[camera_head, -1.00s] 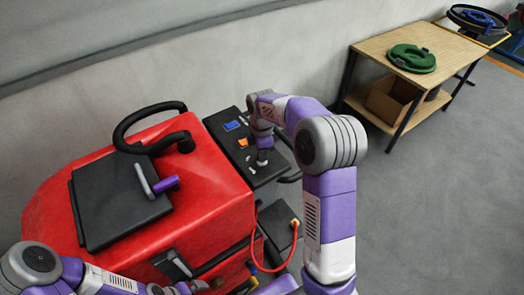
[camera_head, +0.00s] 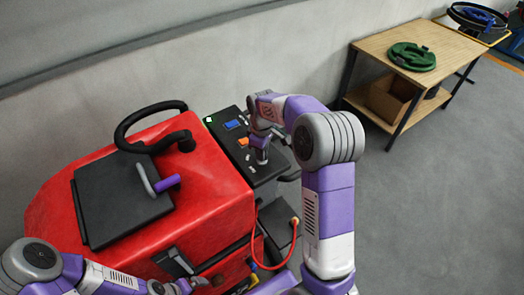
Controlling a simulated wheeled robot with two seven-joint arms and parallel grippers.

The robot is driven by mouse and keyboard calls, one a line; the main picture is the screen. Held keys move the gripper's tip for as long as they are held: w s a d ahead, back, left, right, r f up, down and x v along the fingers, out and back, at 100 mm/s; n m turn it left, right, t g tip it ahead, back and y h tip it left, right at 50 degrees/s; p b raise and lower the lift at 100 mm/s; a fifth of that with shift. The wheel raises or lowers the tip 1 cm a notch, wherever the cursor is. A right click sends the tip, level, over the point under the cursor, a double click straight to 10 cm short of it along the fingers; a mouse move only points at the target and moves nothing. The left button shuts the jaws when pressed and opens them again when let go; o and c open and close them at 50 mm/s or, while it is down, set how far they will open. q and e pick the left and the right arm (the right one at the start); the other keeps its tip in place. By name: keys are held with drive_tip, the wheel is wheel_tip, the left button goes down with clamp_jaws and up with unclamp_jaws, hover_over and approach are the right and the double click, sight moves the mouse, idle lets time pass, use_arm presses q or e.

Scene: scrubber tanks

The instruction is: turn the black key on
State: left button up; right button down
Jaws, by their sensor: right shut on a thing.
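The red scrubber machine (camera_head: 215,195) has a black control panel (camera_head: 223,132) on its far right side. The panel carries a blue switch (camera_head: 231,124) and an orange switch (camera_head: 243,141). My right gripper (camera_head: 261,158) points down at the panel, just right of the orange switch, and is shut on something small. The black key is hidden by the gripper, so its turn angle cannot be seen.
A red cable (camera_head: 262,262) hangs at the front. A wooden table (camera_head: 455,50) with a green pad (camera_head: 412,56) stands at back right. Open floor lies right.

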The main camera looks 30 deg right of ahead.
drive_tip(key=shift+r, duration=0.1)
idle(0.4)
drive_tip(key=c, duration=1.1)
unclamp_jaws()
drive_tip(key=shift+c, duration=0.2)
wheel_tip(320, 180, up, 8)
drive_tip(key=shift+f, duration=0.25)
